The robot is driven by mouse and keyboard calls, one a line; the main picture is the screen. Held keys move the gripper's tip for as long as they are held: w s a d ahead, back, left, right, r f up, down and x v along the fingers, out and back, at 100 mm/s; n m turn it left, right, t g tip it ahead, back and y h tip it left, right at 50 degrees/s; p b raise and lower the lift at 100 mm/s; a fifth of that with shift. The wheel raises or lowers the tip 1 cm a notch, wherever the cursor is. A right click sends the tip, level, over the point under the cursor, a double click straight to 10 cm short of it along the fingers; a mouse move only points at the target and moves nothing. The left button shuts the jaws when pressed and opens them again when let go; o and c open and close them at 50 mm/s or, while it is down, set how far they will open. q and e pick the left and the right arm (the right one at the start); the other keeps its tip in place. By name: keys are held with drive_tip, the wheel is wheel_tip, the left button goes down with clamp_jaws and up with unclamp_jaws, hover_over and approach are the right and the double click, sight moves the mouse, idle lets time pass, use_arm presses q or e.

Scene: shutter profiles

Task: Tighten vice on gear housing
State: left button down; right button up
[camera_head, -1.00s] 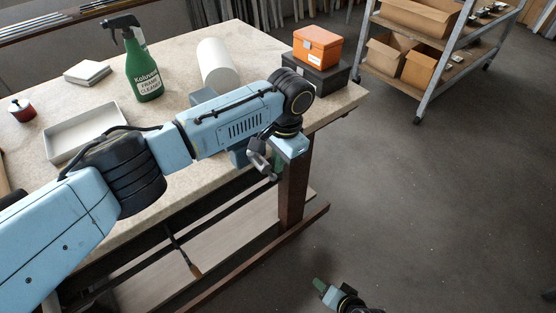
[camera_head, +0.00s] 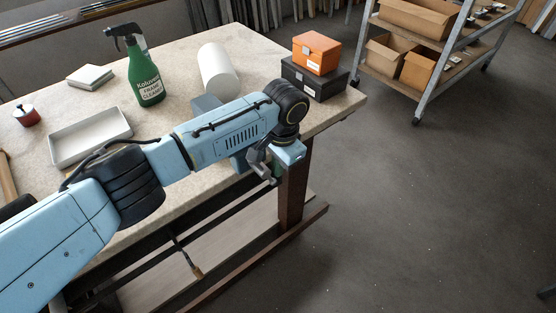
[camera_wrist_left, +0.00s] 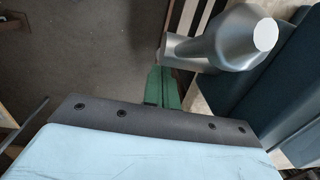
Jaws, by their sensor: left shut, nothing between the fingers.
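The blue-grey vice (camera_head: 206,104) is at the table's front edge, mostly hidden behind my left arm. Its silver screw head and handle (camera_wrist_left: 240,40) show large in the left wrist view, with its dark blue body (camera_wrist_left: 285,85) to the right. My left gripper (camera_head: 277,172) is at the front of the vice, close beside the grey handle. Its green fingers (camera_wrist_left: 162,88) are together with nothing between them; I cannot tell if they touch the handle. The gear housing cannot be made out. My right gripper is out of view.
On the table (camera_head: 245,45) are a green spray bottle (camera_head: 146,72), a white cylinder (camera_head: 217,69), a white tray (camera_head: 90,136), and an orange box (camera_head: 316,52) on a black case (camera_head: 315,80). A shelf cart (camera_head: 440,75) stands back right. Floor at right is clear.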

use_arm(q)
drive_tip(key=shift+r, duration=0.1)
idle(0.3)
wheel_tip(320, 180, up, 13)
drive_tip(key=p, duration=0.1)
drive_tip(key=shift+s+d, duration=0.25)
drive_tip(key=shift+d, duration=0.15)
